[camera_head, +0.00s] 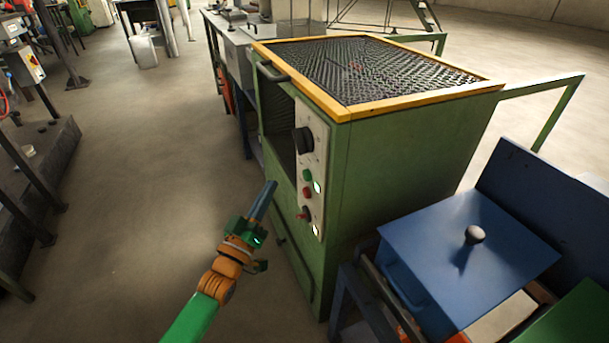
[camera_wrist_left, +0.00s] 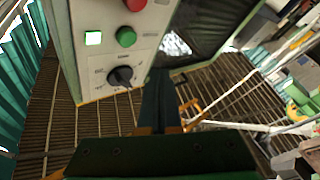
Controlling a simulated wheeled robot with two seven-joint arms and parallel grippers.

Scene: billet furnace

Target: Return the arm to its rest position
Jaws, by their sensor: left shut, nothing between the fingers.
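My left gripper (camera_head: 263,201) is shut and empty, on an arm that reaches up from the bottom of the head view. Its fingers point up beside the front of a green furnace cabinet (camera_head: 405,165). In the left wrist view the shut fingers (camera_wrist_left: 158,100) point toward the furnace's control panel (camera_wrist_left: 125,60). In the head view the panel (camera_head: 311,165) carries a black knob (camera_head: 303,140), a green button, a red button and small lit lamps. The fingers look close to the panel, but I cannot tell the exact gap. My right gripper is not in view.
A yellow-framed mesh top (camera_head: 370,68) covers the furnace, with a handle (camera_head: 272,72) at its front edge. A blue box with a knobbed lid (camera_head: 440,250) stands at the right. Dark steel racks (camera_head: 40,170) stand at the left. The floor (camera_head: 150,190) between is clear.

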